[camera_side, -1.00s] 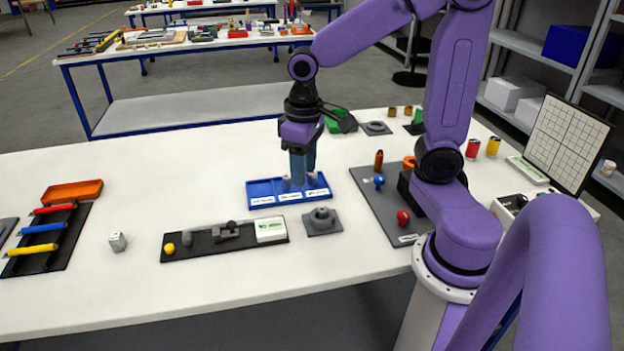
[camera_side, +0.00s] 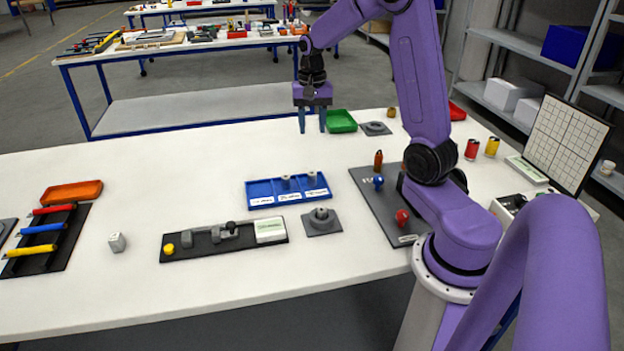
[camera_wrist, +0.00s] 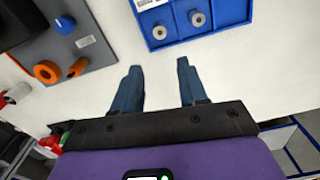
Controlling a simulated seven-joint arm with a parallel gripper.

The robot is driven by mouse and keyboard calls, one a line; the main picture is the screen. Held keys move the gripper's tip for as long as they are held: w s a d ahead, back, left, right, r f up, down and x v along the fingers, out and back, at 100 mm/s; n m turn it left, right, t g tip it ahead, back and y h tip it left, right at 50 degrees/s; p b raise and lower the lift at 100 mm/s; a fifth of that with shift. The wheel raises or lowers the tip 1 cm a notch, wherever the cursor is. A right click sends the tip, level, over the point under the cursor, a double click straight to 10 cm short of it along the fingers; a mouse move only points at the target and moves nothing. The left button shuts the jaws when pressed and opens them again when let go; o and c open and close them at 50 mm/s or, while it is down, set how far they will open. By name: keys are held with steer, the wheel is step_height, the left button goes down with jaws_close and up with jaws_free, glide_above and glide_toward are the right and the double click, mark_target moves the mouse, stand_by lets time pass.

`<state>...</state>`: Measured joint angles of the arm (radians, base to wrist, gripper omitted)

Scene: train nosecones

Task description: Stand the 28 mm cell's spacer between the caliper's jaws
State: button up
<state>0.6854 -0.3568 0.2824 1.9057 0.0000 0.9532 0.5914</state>
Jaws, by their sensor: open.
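The blue tray (camera_side: 262,188) has three labelled cells, the labels too small to read. Two grey, ring-like spacers stand in it, one in the middle cell (camera_side: 286,181) and one in the right cell (camera_side: 312,178); the left cell looks empty. Both spacers also show in the wrist view (camera_wrist: 159,32) (camera_wrist: 197,18). The caliper (camera_side: 220,235) lies on a black board in front of the tray, with grey jaws; I cannot make out anything between them. My gripper (camera_side: 312,128) is open and empty, raised behind the tray, fingers down. Its fingers (camera_wrist: 160,88) stand apart from both spacers.
A white readout box (camera_side: 270,231) and a yellow knob (camera_side: 168,249) sit on the caliper's board. A grey block with a round fitting (camera_side: 321,221) is right of it. A grey panel with knobs (camera_side: 385,215) lies further right.

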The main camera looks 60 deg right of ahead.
mark_target(312, 173)
steer(key=f, duration=1.6)
steer(key=shift+s+a, duration=0.1)
steer(key=shift+a, duration=0.1)
steer(key=shift+c, duration=0.2)
jaws_close()
